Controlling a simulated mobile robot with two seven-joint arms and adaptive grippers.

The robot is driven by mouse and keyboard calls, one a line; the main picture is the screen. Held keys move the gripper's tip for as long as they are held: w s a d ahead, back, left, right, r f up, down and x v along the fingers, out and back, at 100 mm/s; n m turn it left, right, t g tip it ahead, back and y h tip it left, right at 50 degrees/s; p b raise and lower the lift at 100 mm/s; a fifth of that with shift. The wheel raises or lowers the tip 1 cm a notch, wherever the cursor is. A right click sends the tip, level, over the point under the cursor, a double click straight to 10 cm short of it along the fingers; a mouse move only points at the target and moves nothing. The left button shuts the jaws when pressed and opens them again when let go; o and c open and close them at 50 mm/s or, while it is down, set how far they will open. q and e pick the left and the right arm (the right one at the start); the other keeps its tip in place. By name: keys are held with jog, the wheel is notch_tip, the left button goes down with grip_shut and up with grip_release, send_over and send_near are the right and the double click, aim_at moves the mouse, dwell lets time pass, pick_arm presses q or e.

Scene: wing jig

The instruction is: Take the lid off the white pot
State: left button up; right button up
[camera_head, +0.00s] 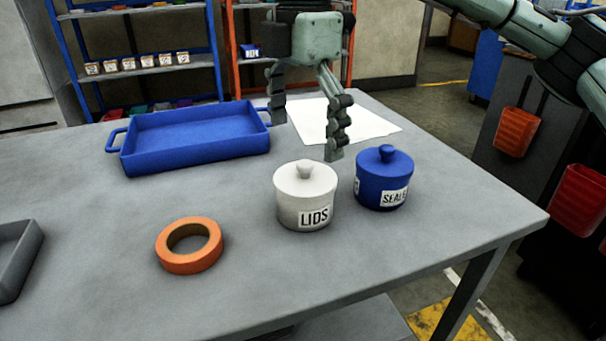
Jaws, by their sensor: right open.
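The white pot (304,213) stands upright on the grey table, with a label reading "LIDS" on its front. Its white lid (304,179) with a round knob sits on top of it. My right gripper (306,138) is open and empty, pointing down above and behind the pot, with its fingers spread apart. Its right fingertip appears just beyond the knob in the picture. I see no contact with the lid. My left gripper is not in view.
A blue lidded pot (382,189) stands close on the right. A blue tray (196,150), an orange tape ring (189,246), a white sheet (372,124) and a grey tray (14,262) lie on the table (120,215). Its front middle is clear.

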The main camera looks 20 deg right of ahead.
aim_at(303, 165)
notch_tip(303, 165, down, 5)
jog(key=shift+f, duration=0.2)
jog(key=shift+c, duration=0.2)
jog(key=c, duration=1)
jog(key=shift+c, duration=0.4)
jog(key=shift+s+f, duration=0.1)
jog(key=shift+f, duration=0.05)
jog(key=shift+c, duration=0.7)
